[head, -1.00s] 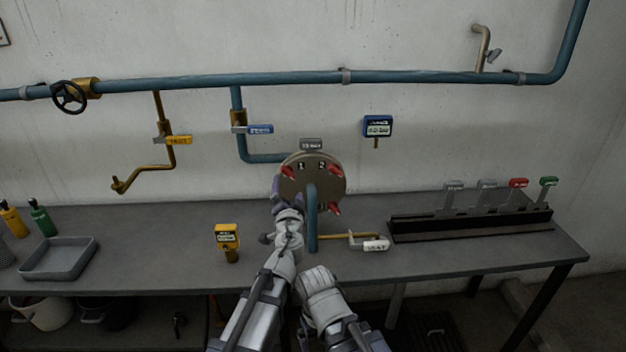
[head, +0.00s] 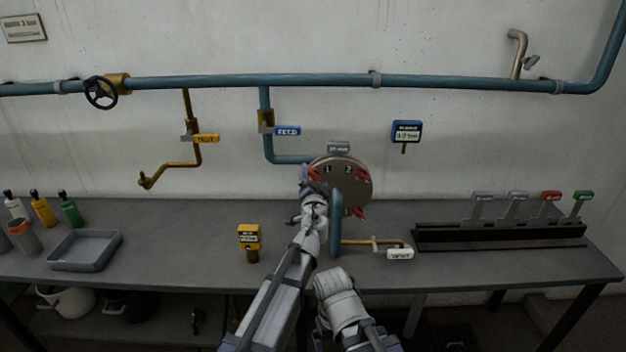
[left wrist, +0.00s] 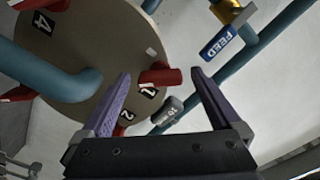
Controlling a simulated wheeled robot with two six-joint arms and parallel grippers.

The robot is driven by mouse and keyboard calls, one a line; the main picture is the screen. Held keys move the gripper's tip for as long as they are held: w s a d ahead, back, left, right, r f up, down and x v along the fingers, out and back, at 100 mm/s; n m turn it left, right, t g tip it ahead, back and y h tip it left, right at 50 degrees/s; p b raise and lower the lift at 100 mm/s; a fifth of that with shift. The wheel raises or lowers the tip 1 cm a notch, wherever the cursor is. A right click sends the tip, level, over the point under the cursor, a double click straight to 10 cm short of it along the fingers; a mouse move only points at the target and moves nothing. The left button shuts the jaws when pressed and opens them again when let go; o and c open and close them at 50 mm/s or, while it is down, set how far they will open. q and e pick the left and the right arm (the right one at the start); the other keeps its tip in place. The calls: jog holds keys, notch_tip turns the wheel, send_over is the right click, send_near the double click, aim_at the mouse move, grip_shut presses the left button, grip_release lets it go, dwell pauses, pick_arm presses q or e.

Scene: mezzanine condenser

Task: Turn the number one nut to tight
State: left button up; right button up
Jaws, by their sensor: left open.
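The round beige plate (head: 358,188) stands above the bench with red lever-like nuts around its face and printed numbers. The number one nut (left wrist: 160,77) is red and shows in the left wrist view beside its black number label. My left gripper (left wrist: 160,73) is open, with a purple finger on either side of this nut in that view. I cannot tell whether a finger touches it. In the head view my left gripper (head: 311,180) is at the plate's left edge and partly hides the nut there. My right gripper is not in view; only the right arm shows.
A blue pipe (head: 336,225) rises in front of the plate. A grey tag (head: 339,148) sits on top of the plate. The FEED valve (head: 287,131) is up left, a yellow gauge (head: 249,237) at left on the bench, and a white-tagged valve (head: 400,253) at right.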

pick_arm(q)
jog(key=shift+s, duration=0.1)
jog(key=c, duration=1.4)
jog(key=shift+o, duration=0.2)
jog(key=shift+m, duration=0.3)
jog(key=m, duration=0.3)
jog(key=shift+m, duration=0.4)
jog(key=m, duration=0.3)
jog(key=shift+m, duration=0.3)
jog(key=m, duration=0.6)
jog(key=shift+m, duration=0.3)
